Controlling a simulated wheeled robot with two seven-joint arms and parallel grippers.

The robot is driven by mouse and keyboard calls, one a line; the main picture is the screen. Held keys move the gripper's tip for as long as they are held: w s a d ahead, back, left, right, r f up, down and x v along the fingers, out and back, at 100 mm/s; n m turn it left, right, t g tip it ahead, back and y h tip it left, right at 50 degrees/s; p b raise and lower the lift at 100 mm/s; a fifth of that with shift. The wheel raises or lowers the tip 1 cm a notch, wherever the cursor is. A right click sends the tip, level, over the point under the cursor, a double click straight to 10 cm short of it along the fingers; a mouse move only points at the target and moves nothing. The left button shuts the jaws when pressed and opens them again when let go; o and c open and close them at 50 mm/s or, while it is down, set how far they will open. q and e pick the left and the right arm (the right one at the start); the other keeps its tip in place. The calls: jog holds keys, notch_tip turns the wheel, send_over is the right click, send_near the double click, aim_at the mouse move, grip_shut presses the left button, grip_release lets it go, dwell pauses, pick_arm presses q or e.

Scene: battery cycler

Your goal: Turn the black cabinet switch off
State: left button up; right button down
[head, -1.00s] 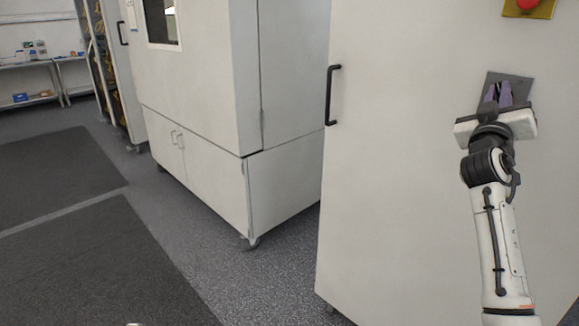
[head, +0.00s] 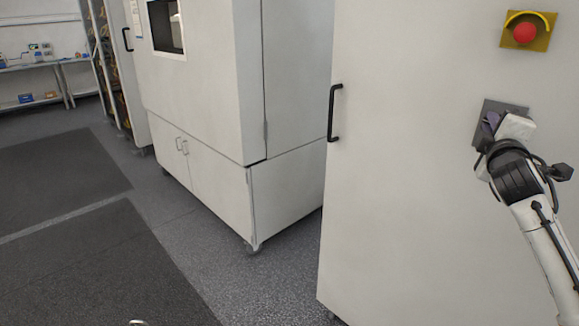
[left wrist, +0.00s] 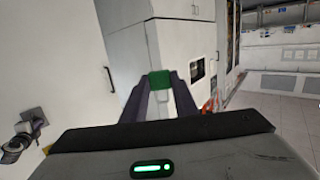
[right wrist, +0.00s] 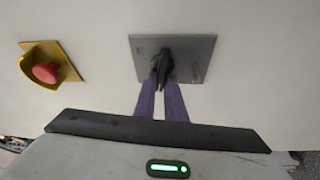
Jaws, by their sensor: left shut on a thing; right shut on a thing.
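The black cabinet switch (right wrist: 163,68) is a dark handle on a grey plate (right wrist: 195,50), fixed to the white cabinet door. The plate also shows in the head view (head: 490,108), partly hidden by my right gripper. My right gripper (right wrist: 160,84) has its purple fingers shut on the switch handle. In the right wrist view it is rolled so that the red button lies to the left of the plate. My left gripper (left wrist: 160,85) is away from the switch, shut on a small green-topped thing (left wrist: 160,78), and points across the room.
A red button (head: 525,33) on a yellow plate sits above the switch in the head view. The cabinet door has a black bar handle (head: 334,112). Another white cabinet (head: 205,100) stands to the left. The floor with dark mats (head: 80,265) is clear.

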jog(key=shift+f+n+g, duration=0.15)
jog(key=shift+n+g, duration=0.15)
jog(key=shift+n, duration=0.7)
jog(key=c, duration=1.8)
grip_release()
jog(key=shift+d, duration=0.1)
jog(key=b+v, duration=0.1)
jog(key=v, duration=1.1)
jog(key=shift+b, duration=0.4)
